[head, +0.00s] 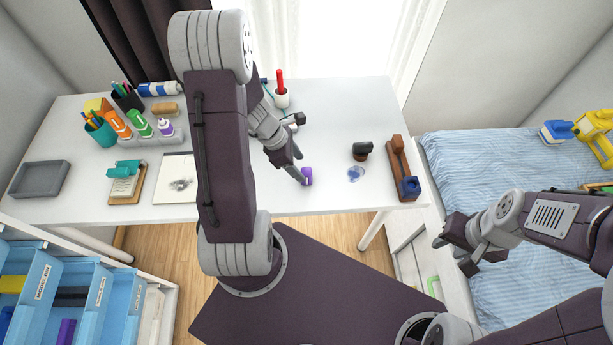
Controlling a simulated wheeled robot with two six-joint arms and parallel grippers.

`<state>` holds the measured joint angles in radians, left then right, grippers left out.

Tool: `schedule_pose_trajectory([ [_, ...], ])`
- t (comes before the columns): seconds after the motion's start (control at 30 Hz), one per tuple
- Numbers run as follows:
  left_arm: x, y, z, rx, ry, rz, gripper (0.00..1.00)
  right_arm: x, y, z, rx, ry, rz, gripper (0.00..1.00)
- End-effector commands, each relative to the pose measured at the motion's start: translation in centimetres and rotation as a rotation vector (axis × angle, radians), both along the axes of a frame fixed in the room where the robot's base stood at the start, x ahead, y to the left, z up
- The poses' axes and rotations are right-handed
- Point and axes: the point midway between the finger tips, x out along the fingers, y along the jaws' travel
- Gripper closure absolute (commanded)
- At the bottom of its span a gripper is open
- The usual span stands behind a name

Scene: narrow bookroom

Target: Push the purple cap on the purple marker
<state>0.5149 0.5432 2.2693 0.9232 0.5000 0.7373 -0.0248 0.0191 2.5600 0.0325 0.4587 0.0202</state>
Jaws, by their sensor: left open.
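A short purple cylinder, which looks like the purple cap (307,176), stands near the front edge of the white table. My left gripper (300,179) is open, with its fingertips low at the left side of the cap; whether they touch it I cannot tell. My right gripper (453,258) is open and empty in front of the bed, well away from the cap. I cannot make out the purple marker for certain.
The white table (335,125) has a dark stamp (362,150), a blue smudge (355,174) and a wooden holder (398,165) to the right. Bottles (140,124), a pen cup (101,131) and a grey tray (39,179) stand left. Blue bins (100,285) are at lower left.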

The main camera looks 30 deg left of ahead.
Motion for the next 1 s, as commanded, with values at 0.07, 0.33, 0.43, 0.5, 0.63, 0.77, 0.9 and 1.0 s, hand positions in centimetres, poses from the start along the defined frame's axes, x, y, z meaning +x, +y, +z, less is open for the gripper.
schedule_pose_trajectory([
  [0.07,0.2,-0.7,-1.3,-0.002,0.003,-0.005,0.42,0.0,0.0,-0.8,0.000,0.000,0.000,0.64],
  [0.33,1.1,-2.3,-4.5,-0.001,0.001,-0.002,0.42,0.0,0.0,-2.5,0.000,0.000,0.000,0.64],
  [0.43,1.1,-2.3,-4.4,0.000,0.000,-0.001,0.42,0.0,0.0,-2.3,0.000,0.000,0.000,0.64],
  [0.5,1.1,-2.3,-4.3,0.000,0.000,-0.001,0.42,0.0,0.0,-2.3,0.000,0.000,0.000,0.64],
  [0.63,1.1,-2.3,-4.3,0.000,0.000,-0.001,0.67,0.0,0.0,-2.3,0.000,0.000,0.000,0.64],
  [0.77,1.1,-2.3,-4.3,0.000,0.000,-0.001,1.00,0.0,0.0,-2.3,0.000,0.000,0.000,0.64],
  [0.9,1.1,-2.3,-4.3,0.000,0.000,-0.001,1.00,0.0,0.0,-2.3,0.000,0.000,0.000,0.64],
  [1.0,1.1,-2.3,-4.3,0.000,0.000,-0.001,1.00,0.0,0.0,-2.3,0.000,0.000,0.000,0.64],
])
